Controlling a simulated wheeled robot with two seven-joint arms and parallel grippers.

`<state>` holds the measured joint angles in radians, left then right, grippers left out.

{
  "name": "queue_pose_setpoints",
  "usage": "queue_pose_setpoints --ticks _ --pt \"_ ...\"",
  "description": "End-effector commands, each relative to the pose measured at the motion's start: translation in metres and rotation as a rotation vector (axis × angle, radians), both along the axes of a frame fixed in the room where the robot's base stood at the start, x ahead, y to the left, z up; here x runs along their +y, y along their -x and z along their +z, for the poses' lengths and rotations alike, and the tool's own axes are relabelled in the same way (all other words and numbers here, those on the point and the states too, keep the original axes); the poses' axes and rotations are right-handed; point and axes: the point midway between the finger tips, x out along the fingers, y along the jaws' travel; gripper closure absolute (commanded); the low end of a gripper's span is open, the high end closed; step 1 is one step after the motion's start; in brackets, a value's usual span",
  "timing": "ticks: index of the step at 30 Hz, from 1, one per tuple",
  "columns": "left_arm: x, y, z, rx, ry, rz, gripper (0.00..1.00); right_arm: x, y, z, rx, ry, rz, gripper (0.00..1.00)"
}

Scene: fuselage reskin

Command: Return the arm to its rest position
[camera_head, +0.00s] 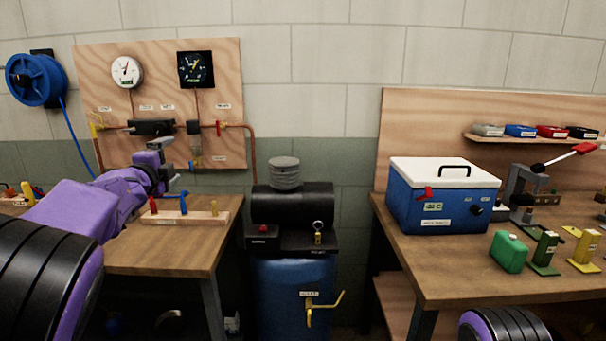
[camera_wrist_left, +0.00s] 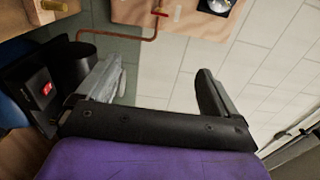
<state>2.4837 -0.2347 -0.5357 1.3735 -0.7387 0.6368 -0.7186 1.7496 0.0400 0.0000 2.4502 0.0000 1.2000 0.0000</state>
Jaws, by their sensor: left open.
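My left arm (camera_head: 85,205), purple and black, reaches in from the left over the left workbench. Its gripper (camera_head: 160,146) is raised in front of the lower part of the wooden gauge panel (camera_head: 220,90). In the left wrist view the gripper (camera_wrist_left: 158,88) shows its two fingers spread wide apart with nothing between them. Beyond the fingers are the wall, a copper pipe and part of a gauge. Of my right arm only a black and purple link (camera_head: 505,325) shows at the bottom edge; its gripper is out of sight.
The left workbench (camera_head: 185,258) bears a wooden rack (camera_head: 185,218) with colored tools, below the gripper. A black compressor (camera_head: 292,203) on a blue tank stands between the benches. A blue cooler box (camera_head: 440,200) and green and yellow items stand on the right bench (camera_head: 440,270).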

Motion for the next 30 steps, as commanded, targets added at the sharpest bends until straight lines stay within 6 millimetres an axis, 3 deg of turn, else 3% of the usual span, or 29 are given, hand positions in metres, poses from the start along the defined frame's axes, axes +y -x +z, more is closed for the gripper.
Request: queue_pose_setpoints --ticks 4,11,14,19,23,26,30 --pt "-0.001 0.003 -0.001 -0.032 0.192 -0.019 0.06 0.000 0.000 0.000 -0.001 0.000 0.000 0.57" --pt "0.007 0.017 -0.050 -0.024 0.533 -0.001 0.06 0.000 -0.001 0.000 -0.001 0.000 0.000 0.57" --pt "0.012 0.024 -0.081 -0.009 0.668 0.022 0.06 0.000 0.000 0.000 -0.001 0.001 0.000 0.57" --pt "0.020 0.044 -0.151 0.033 0.910 0.094 0.06 0.000 0.000 0.000 -0.001 0.001 0.000 0.57" --pt "0.025 0.073 -0.225 0.079 1.121 0.193 0.06 0.000 0.000 0.000 0.000 0.000 0.000 0.57" --pt "0.027 0.114 -0.299 0.122 1.307 0.323 0.06 0.000 0.000 0.000 0.000 0.000 0.000 0.57" --pt "0.023 0.195 -0.399 0.174 1.528 0.559 0.06 0.000 0.000 0.000 0.000 0.000 0.000 0.57"
